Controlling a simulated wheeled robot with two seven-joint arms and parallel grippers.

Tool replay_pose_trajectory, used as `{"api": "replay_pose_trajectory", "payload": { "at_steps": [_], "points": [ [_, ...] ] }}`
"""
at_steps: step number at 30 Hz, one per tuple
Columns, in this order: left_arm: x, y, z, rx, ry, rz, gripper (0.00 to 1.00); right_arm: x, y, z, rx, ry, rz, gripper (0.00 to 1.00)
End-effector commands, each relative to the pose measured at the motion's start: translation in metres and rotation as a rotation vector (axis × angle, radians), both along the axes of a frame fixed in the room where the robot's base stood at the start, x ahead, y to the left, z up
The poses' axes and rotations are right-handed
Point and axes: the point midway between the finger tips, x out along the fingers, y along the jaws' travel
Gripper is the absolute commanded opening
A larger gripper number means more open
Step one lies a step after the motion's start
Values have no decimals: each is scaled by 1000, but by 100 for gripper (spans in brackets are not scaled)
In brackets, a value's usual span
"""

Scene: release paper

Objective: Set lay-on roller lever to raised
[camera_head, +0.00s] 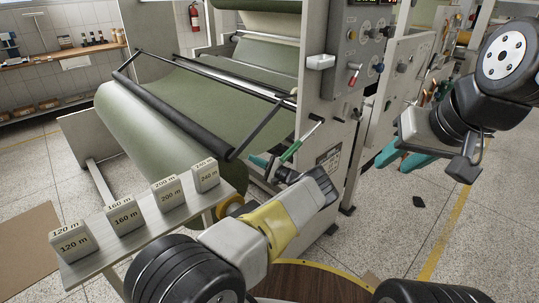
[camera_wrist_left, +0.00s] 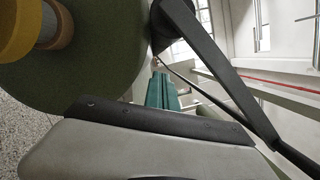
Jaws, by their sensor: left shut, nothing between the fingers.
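The black lay-on roller (camera_head: 176,116) lies along the green paper roll (camera_head: 140,130), carried by black arms. One arm (camera_wrist_left: 215,65) crosses the left wrist view. My left gripper (camera_head: 260,162) is shut and empty, just left of the green grip's lower end; its teal fingers (camera_wrist_left: 161,91) also show in the left wrist view. My right gripper (camera_head: 402,160) looks open, away to the right of the panel.
A shelf (camera_head: 90,272) with labelled blocks (camera_head: 124,217) stands in front of the paper roll, left of my left arm.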

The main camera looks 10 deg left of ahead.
Motion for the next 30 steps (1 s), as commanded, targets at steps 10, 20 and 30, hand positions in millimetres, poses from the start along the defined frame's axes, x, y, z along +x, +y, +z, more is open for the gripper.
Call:
{"api": "replay_pose_trajectory", "payload": {
  "at_steps": [10,20,30],
  "points": [
    [1,37,12,2,2,0,0,0,0,0,0,0,0,36],
    [-16,49,21,0,0,0,0,0,0,0,0,0,0,36],
    [-17,50,22,-1,1,0,0,0,0,0,0,0,0,36]
  ]
}}
